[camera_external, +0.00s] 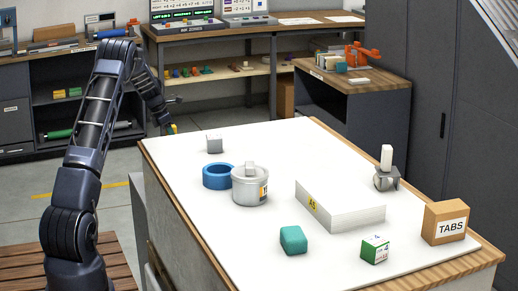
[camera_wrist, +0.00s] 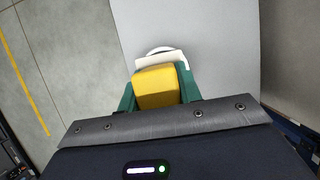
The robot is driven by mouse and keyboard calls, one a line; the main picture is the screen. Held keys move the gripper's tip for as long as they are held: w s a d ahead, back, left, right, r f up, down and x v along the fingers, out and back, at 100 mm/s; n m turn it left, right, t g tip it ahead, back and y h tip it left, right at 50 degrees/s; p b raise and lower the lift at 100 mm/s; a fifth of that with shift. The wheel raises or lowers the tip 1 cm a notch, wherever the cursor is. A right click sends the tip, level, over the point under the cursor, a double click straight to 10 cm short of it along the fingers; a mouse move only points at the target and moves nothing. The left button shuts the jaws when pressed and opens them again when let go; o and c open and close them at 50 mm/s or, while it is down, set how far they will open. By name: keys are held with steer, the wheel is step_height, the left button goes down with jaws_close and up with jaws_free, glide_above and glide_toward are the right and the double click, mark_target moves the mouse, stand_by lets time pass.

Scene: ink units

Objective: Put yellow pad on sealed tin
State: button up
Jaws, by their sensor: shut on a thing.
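The yellow pad (camera_wrist: 156,88) is a rounded yellow block between the green fingers of my gripper (camera_wrist: 160,78) in the wrist view. My gripper (camera_external: 172,122) is shut on it. In the external view the pad (camera_external: 174,128) is a small yellow patch at the table's far left edge, mostly hidden by the arm. The sealed tin (camera_external: 248,190) is a silver round can with a lid, a square knob on top and a yellow-orange label. It stands upright on the white table, to the right of and nearer the camera than my gripper, well apart from it.
A blue ring (camera_external: 217,177) stands close beside the tin. A white slab (camera_external: 342,206), teal block (camera_external: 293,239), green-and-white cube (camera_external: 375,249), TABS box (camera_external: 446,223) and grey clamp-like holder (camera_external: 386,178) occupy the right and front.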

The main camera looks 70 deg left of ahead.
steer(key=shift+f, duration=2.1)
steer(key=shift+f, duration=0.1)
steer(key=o, duration=1)
steer(key=v, duration=1.2)
